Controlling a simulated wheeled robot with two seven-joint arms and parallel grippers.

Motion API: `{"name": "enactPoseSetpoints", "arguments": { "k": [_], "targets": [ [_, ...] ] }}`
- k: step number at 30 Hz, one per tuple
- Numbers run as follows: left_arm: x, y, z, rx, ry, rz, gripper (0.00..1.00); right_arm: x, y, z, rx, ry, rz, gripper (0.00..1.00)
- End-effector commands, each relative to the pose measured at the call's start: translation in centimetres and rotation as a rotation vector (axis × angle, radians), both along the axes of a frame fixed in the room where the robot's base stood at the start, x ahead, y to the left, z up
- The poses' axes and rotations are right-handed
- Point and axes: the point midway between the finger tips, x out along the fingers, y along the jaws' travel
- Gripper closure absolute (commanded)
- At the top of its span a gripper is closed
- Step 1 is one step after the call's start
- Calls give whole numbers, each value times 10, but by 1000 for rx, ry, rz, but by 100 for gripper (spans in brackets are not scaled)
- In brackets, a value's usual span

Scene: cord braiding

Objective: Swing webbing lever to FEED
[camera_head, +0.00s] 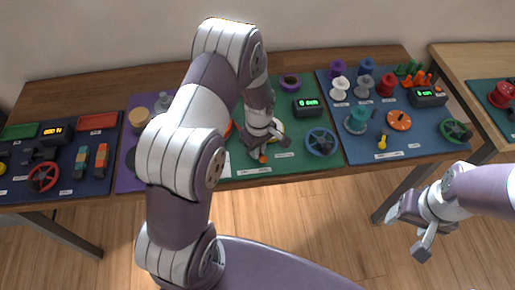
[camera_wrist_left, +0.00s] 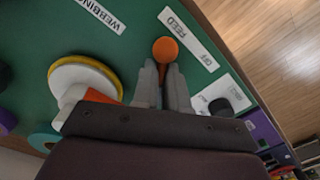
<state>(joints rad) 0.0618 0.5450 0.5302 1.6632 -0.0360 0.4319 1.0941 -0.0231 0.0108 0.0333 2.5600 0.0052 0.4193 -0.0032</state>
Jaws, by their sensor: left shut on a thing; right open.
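The webbing lever shows as an orange ball knob (camera_wrist_left: 165,49) between and just beyond my left fingertips in the left wrist view. It also shows in the head view (camera_head: 262,158) at the front of the green panel (camera_head: 290,165). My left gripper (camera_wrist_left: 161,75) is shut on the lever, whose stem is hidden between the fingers. A white FEED/OFF label (camera_wrist_left: 188,38) lies beside the knob, and a WEBBING label (camera_wrist_left: 98,12) is further left. My right gripper (camera_head: 407,231) is open and empty, off the table at the right.
On the green panel are a blue handwheel (camera_head: 321,141), a small display (camera_head: 307,107) and a white-and-yellow spool (camera_wrist_left: 84,78) near my left gripper. A blue panel (camera_head: 430,143) with several spools stands to the right. My left arm hides part of the purple panel (camera_head: 127,180).

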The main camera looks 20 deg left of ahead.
Motion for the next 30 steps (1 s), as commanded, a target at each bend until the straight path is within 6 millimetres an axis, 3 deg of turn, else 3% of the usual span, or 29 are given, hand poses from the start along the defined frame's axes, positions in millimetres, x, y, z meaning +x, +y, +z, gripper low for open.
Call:
{"name": "enactPoseSetpoints", "arguments": {
  "k": [5,6,8,18,20,30],
  "targets": [
    [4,1,3,0,-13,3,100,0,0,1,0,0,0,35],
    [4,1,3,0,-13,3,78,0,0,1,0,0,0,35],
    [4,1,3,1,-13,3,63,0,0,1,0,0,0,35],
    [3,0,7,1,-8,1,63,0,0,0,0,0,0,35],
    [4,0,17,1,-10,1,63,0,0,-1,0,0,0,35],
    [5,-1,103,0,-12,2,63,0,0,-7,0,0,0,35]
  ]
}}
